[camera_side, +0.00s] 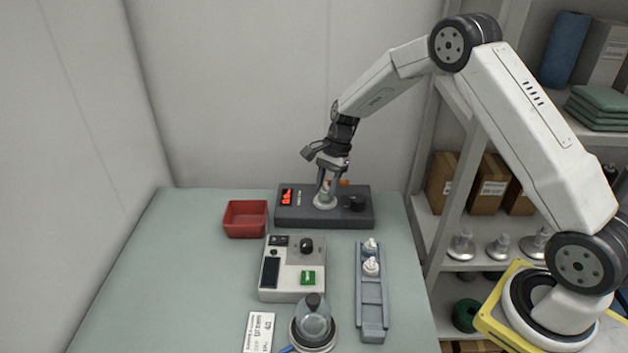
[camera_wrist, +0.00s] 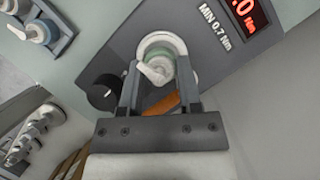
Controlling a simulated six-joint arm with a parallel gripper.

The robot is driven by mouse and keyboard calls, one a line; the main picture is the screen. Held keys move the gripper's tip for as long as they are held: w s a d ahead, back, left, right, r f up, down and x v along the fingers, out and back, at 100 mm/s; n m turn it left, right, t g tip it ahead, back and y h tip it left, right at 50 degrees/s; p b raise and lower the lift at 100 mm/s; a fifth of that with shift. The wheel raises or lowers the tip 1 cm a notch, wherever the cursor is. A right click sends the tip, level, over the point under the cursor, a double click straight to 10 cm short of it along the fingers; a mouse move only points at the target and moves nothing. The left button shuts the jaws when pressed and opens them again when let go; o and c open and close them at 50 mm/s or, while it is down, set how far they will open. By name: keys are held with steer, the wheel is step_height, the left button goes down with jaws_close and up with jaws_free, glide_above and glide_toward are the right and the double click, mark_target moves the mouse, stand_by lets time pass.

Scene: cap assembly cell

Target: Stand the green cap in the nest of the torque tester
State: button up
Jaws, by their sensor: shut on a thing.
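The torque tester (camera_side: 290,220) is a dark grey box at the back of the table with a red display and a black knob. Its nest is a pale ring (camera_wrist: 143,42) on its top. My gripper (camera_wrist: 160,75) points down over the nest, its two fingers shut on the green cap (camera_wrist: 158,52), which has a white spout-like top. In the wrist view the cap shows within the ring; whether it rests on the nest floor I cannot tell. In the side view my gripper (camera_side: 325,190) hides most of the cap.
An orange piece (camera_wrist: 163,104) shows by the fingers. A red tray (camera_side: 246,233) stands left of the tester. In front are a beige device (camera_side: 280,291), a grey rack (camera_side: 372,315) with white-topped caps, a domed device (camera_side: 313,325) and a label card (camera_side: 259,332). The table's left side is clear.

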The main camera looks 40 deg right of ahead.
steer(key=shift+f, duration=0.5)
stand_by(1.1)
steer(key=o, duration=0.9)
steer(key=shift+r, duration=0.1)
steer(key=shift+r, duration=3.45)
